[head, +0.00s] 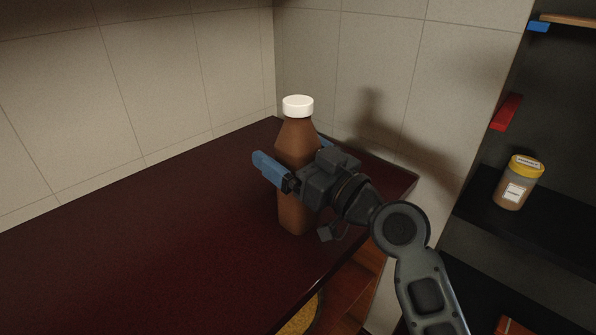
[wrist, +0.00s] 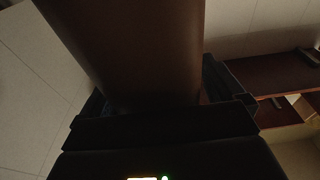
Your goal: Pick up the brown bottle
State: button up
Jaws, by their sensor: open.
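The brown bottle (head: 296,205) with a white cap stands upright on the dark red counter (head: 150,230), near its back corner. My gripper (head: 289,158) is at the bottle's upper body, with its blue fingers spread on either side. The near finger shows in front of the bottle's left side, and the far finger is mostly hidden behind it. In the wrist view the bottle (wrist: 135,50) fills the middle between the open fingers. Whether either finger touches it cannot be told.
Tiled walls meet just behind the bottle. A black shelf (head: 480,215) on the right holds a jar with a yellow lid (head: 516,184) and a red item (head: 506,112). Wooden shelving (head: 347,290) lies below the counter's front edge. The counter's left part is clear.

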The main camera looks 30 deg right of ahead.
jog(key=c, duration=1.1)
jog(key=shift+c, duration=0.2)
